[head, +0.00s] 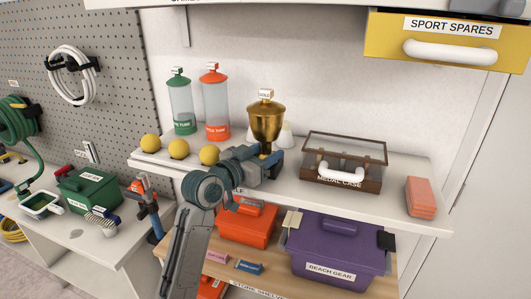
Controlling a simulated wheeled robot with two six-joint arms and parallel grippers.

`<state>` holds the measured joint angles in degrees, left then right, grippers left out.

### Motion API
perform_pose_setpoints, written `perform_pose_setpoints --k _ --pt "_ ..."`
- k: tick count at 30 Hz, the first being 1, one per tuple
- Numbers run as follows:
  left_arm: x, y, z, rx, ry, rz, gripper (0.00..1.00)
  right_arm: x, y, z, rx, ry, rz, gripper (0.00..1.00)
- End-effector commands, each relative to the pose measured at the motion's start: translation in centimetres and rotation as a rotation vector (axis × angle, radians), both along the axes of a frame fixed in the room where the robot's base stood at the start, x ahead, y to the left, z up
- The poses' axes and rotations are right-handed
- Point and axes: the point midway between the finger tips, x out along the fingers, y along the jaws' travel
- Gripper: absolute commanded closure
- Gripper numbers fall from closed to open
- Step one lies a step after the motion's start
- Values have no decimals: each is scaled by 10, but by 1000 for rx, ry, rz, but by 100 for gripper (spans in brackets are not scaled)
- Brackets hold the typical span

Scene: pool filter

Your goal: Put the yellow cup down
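The yellow cup (266,119) is a shiny gold trophy cup with a small white tag on top. It is upright above the white upper shelf, in the middle of the head view. My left gripper (271,156) is at its stem, and the stem runs down into the jaws, which look shut on it. The gripper hides the cup's foot, so I cannot tell whether it touches the shelf. My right gripper is not in view.
On the upper shelf (405,215), several yellow balls (179,149), a green-capped tube (181,107) and an orange-capped tube (215,103) stand left. White cups (286,136) are behind; a medal case (345,165) and orange block (421,197) are right. Bare shelf shows around the case.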

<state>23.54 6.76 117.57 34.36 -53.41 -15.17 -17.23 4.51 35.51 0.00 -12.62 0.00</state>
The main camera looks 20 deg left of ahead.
Motion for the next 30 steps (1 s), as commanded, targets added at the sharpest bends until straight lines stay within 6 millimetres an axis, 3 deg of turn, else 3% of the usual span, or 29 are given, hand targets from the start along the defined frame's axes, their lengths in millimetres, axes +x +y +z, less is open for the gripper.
perform_pose_setpoints --k 8,24,30 --pt "-2 1 2 2 -1 1 55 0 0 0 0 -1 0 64" --pt "-86 39 0 7 -1 0 55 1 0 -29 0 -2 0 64" --pt "-102 47 2 4 -2 1 55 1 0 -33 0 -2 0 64"
